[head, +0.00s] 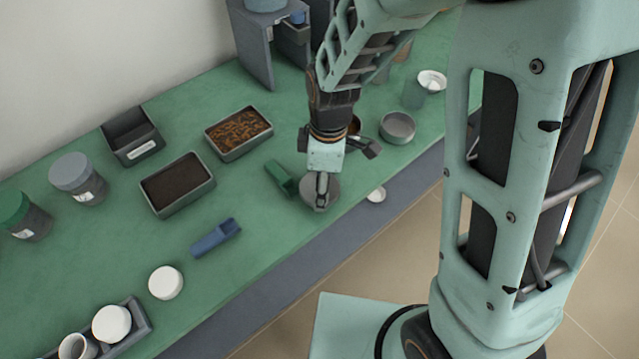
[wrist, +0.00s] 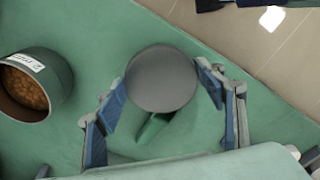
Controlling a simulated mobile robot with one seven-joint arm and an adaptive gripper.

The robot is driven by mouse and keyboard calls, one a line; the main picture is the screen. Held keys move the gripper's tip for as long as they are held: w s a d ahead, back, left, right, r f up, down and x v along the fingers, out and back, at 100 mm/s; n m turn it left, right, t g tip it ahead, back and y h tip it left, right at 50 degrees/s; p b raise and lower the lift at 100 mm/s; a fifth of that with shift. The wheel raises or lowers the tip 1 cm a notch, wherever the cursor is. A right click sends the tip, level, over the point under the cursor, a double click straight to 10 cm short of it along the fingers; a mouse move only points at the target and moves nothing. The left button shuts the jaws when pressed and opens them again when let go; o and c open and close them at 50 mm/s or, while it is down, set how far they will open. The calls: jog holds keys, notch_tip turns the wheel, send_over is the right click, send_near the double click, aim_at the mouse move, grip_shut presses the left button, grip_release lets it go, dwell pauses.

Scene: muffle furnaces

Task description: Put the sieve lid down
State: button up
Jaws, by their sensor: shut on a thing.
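The sieve lid is a plain grey disc (head: 320,195), beneath my gripper (head: 321,182) near the front edge of the green bench. In the wrist view the lid (wrist: 162,78) lies between the two blue-padded fingers of my gripper (wrist: 162,95), which are shut on its rim. The gap between lid and bench is hard to judge. A sieve labelled 2 mm (wrist: 37,80) with brown grains inside stands to the left in the wrist view. In the head view my wrist mostly hides it.
A green scoop (head: 279,177) lies close beside the lid, partly beneath it in the wrist view (wrist: 155,128). A grey round pan (head: 397,127) stands to the right. Trays of dark soil (head: 177,184) and brown grains (head: 238,132) stand left.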

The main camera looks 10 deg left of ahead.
jog(key=shift+f+b, duration=0.5)
jog(key=shift+f, duration=0.15)
jog(key=o, duration=1.2)
jog(key=shift+r, duration=0.1)
jog(key=shift+r+p, duration=0.4)
jog(key=shift+p, duration=0.1)
notch_tip(320, 180, up, 12)
jog(key=p, duration=0.1)
jog(key=shift+d+r, duration=0.2)
jog(key=shift+d, duration=0.1)
